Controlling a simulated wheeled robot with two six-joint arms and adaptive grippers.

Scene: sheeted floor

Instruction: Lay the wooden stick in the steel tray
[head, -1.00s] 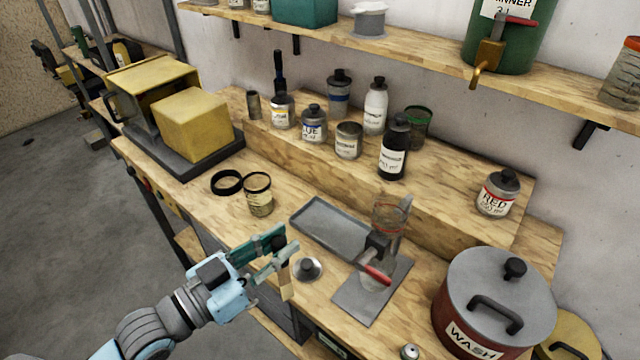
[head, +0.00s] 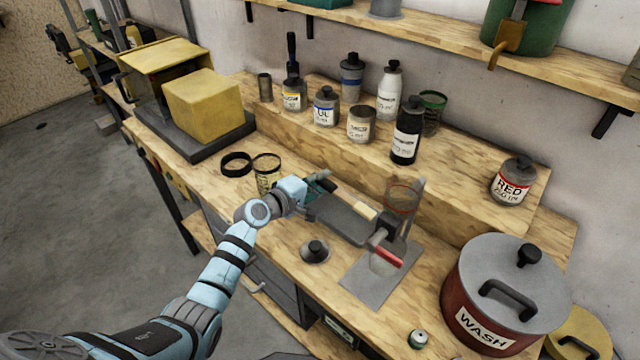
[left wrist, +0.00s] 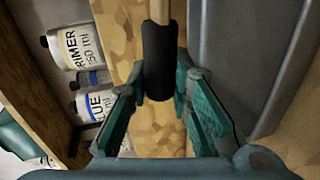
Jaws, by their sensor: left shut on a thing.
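My left gripper (head: 318,188) is shut on the wooden stick (head: 345,197). The stick points to the right in the head view and ends in a pale, wider tip (head: 365,211). In the left wrist view a dark sleeve of the stick (left wrist: 159,65) sits between the fingers (left wrist: 160,95), with pale wood beyond it. The steel tray (head: 338,222) is a shallow grey rectangle on the bench, under and beside the stick. It also shows at the right in the left wrist view (left wrist: 235,60). I cannot tell whether the stick touches the tray. My right gripper is out of view.
A clamp with a red handle (head: 387,255) stands right of the tray on a grey plate. A round grey lid (head: 315,251) lies in front. A glass jar (head: 267,175) and black ring (head: 236,163) are at left. Several bottles line the raised step behind. A red wash pot (head: 490,300) is at right.

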